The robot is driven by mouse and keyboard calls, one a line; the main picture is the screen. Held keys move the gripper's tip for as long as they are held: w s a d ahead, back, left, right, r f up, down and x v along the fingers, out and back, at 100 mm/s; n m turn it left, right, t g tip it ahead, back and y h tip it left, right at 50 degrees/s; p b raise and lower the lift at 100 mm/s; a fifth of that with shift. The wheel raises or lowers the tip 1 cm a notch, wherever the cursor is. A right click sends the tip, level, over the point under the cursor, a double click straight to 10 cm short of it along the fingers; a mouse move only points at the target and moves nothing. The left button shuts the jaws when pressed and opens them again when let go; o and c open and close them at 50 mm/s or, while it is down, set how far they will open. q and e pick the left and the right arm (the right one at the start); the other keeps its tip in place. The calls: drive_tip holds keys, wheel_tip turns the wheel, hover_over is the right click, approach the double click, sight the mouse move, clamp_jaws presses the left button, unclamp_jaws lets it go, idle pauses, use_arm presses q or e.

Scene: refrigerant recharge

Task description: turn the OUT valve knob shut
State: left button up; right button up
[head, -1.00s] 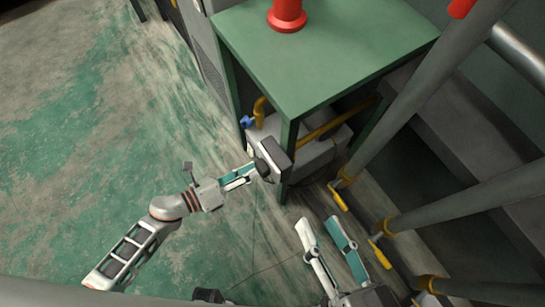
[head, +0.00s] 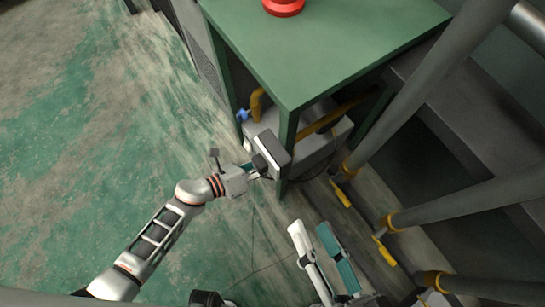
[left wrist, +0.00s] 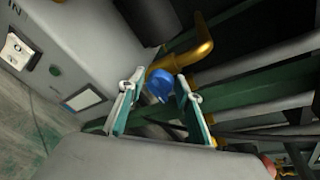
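In the left wrist view a blue knob (left wrist: 159,86) shows by a yellow elbow pipe (left wrist: 190,55). My left gripper (left wrist: 158,92) is open, one finger on each side of the knob in the picture; I cannot tell whether either touches it. The grey machine (left wrist: 85,40) beside it carries an IN label and a switch; no OUT label is readable. In the head view my left gripper (head: 252,169) is at the machine's front, its fingertips partly hidden. Another view of a blue knob (head: 242,115) is at the machine's left. My right gripper (head: 311,232) is open and empty.
A green table (head: 320,45) with a red object (head: 284,7) stands over the machine. Grey railing posts (head: 425,90) and dark steps (head: 470,125) are on the right. Yellow-handled fittings (head: 340,192) are near my right gripper. Open floor (head: 90,150) lies to the left.

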use_arm(q)
drive_tip(key=c, duration=0.8)
drive_tip(key=shift+n, duration=0.3)
drive_tip(key=shift+w+a+f+n+g+h, duration=0.1)
drive_tip(key=shift+n+g+h, duration=0.35)
drive_tip(key=shift+n, duration=0.65)
drive_tip(key=n+h, duration=0.1)
drive_tip(key=n, duration=0.2)
drive_tip(key=shift+w+f+n+g, duration=0.1)
drive_tip(key=shift+n+g, duration=0.2)
drive_tip(key=shift+g, duration=0.05)
drive_tip(key=n+h, duration=0.1)
drive_tip(key=n, duration=0.2)
drive_tip(key=shift+f+n+h, duration=0.1)
drive_tip(key=shift+n+h, duration=0.25)
drive_tip(key=shift+n, duration=0.05)
drive_tip(key=shift+f+n+h, duration=0.1)
drive_tip(key=shift+n+h, duration=0.4)
drive_tip(key=shift+n, duration=1.2)
